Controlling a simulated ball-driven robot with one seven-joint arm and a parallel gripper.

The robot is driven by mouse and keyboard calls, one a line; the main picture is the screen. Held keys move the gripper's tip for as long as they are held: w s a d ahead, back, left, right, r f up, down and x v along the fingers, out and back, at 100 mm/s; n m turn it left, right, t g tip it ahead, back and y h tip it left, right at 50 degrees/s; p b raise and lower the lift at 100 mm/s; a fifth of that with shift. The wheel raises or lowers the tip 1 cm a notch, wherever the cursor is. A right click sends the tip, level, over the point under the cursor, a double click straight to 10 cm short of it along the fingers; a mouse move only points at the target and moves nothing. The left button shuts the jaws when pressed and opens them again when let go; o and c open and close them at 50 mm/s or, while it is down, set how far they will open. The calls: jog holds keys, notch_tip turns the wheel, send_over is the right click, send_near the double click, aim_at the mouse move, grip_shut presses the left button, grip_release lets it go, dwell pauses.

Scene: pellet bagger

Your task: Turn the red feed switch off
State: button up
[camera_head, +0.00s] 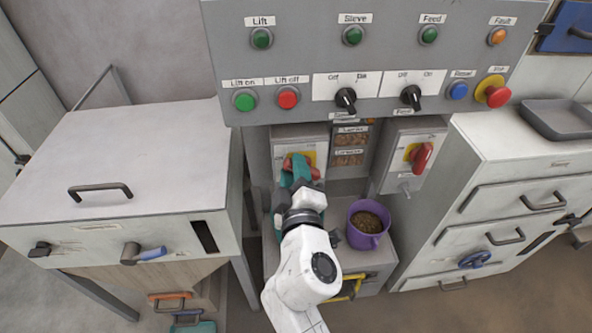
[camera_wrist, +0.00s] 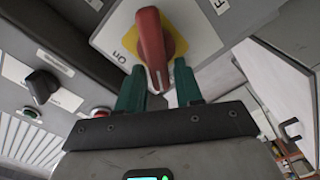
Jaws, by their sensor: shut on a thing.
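A red rotary switch handle (camera_head: 314,172) sits on a yellow plate on the left grey box under the control panel. In the wrist view the red handle (camera_wrist: 152,45) has a white line near its tip, and an "ON" mark is on the plate beside it. My gripper (camera_head: 299,172) is at this handle, with its teal fingers (camera_wrist: 158,85) on either side of it, shut on it. The fingers hide part of the handle in the head view. The box's name label is cut off in the wrist view, so I cannot read it fully.
A similar red switch (camera_head: 421,158) is on the right grey box. The control panel (camera_head: 205,98) with buttons and black knobs overhangs above. A purple container of pellets (camera_head: 366,240) stands to the right of my arm.

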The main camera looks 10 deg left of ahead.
jog(key=shift+a+f+n, duration=0.1)
jog(key=shift+f+n, duration=0.15)
jog(key=shift+n, duration=0.8)
jog(key=shift+d+f+n, duration=0.1)
jog(key=shift+f+n, duration=0.15)
jog(key=shift+n, duration=0.85)
jog(key=shift+a+f+n, duration=0.1)
jog(key=shift+f+n, duration=0.15)
jog(key=shift+n, duration=0.8)
jog(key=o, duration=0.8)
jog(key=v, duration=1)
jog(key=shift+s+r, duration=0.1)
jog(key=shift+s, duration=0.3)
